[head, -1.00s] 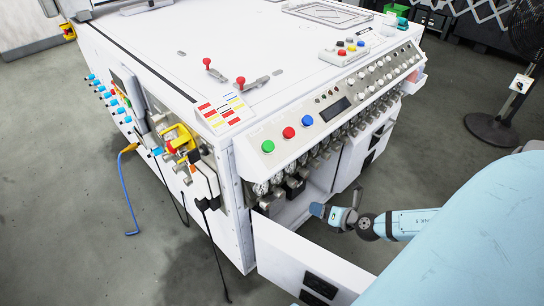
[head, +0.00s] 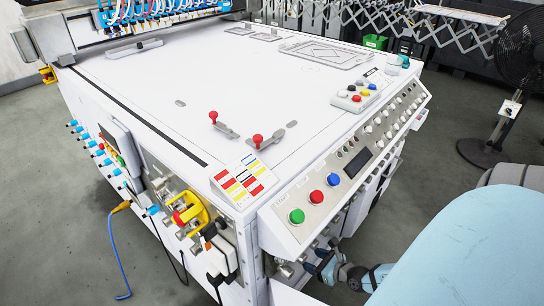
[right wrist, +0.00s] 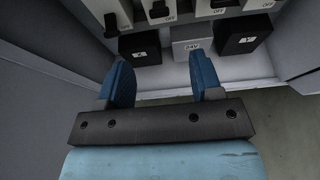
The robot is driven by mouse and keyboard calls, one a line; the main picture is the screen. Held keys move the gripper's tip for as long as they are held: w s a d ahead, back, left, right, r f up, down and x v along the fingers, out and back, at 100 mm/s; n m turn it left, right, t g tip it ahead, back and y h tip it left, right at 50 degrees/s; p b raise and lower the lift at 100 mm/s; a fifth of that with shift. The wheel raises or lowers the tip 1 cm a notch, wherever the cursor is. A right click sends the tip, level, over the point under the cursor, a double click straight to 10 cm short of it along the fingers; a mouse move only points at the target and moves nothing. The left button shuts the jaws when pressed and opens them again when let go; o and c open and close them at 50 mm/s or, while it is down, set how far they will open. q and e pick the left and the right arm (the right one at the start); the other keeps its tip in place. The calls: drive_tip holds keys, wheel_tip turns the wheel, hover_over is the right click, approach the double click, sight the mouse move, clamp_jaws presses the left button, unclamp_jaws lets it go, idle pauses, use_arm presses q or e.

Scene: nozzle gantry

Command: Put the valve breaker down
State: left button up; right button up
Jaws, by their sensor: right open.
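In the right wrist view, white breakers marked OFF, with black levers, line the top edge, including a left one (right wrist: 115,12) and a middle one (right wrist: 159,10). Their upper parts are cut off. Below them are a black box with a small white sign (right wrist: 141,46), a grey box labelled 24V (right wrist: 191,45) and another black box (right wrist: 241,36). I cannot tell which breaker is the valve one. My right gripper (right wrist: 163,82) is open and empty, its blue fingers apart below the boxes. In the head view it (head: 324,268) is low beside the console. My left gripper is out of view.
The white machine (head: 170,90) has a sloped panel with green, red and blue buttons (head: 316,196) above my right gripper. Grey cabinet walls (right wrist: 35,90) flank the gripper. A fan (head: 510,80) stands at the right on open floor.

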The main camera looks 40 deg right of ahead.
use_arm(q)
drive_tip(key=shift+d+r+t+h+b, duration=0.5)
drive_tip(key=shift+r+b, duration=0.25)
drive_tip(key=shift+b, duration=0.3)
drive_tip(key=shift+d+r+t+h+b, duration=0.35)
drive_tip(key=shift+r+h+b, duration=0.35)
drive_tip(key=shift+b, duration=0.35)
use_arm(e)
drive_tip(key=shift+x, duration=7)
drive_tip(key=shift+r, duration=0.1)
drive_tip(key=c, duration=0.9)
drive_tip(key=shift+c, duration=0.2)
